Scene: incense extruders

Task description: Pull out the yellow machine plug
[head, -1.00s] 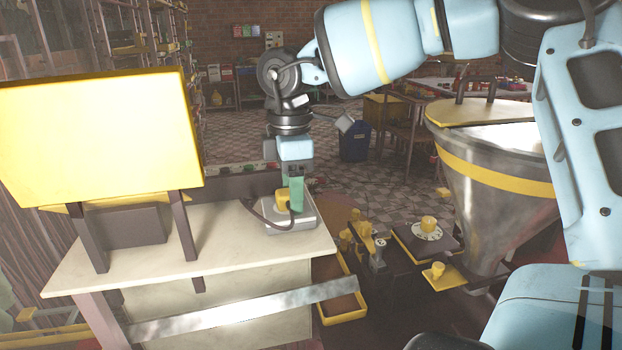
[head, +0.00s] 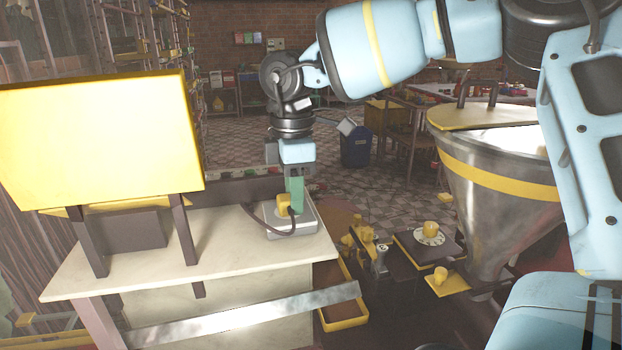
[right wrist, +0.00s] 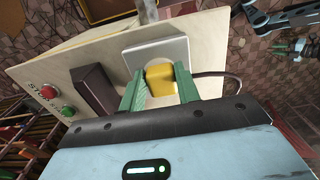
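The yellow plug (head: 283,204) sits on a light grey box (head: 306,222) at the right end of the cream tabletop, with a dark cable beside it. My right gripper (head: 293,196) points down over it from above. In the right wrist view the plug (right wrist: 160,80) lies between the two green fingers (right wrist: 160,88). The fingers meet its sides closely, and the gripper looks shut on it. The plug appears still against the grey plate (right wrist: 156,52); its underside is hidden.
A large yellow panel (head: 98,140) on dark legs stands on the left of the cream table (head: 215,245). A red button (right wrist: 48,91) and a green button (right wrist: 68,111) show in the wrist view. A steel hopper (head: 495,195) stands at right.

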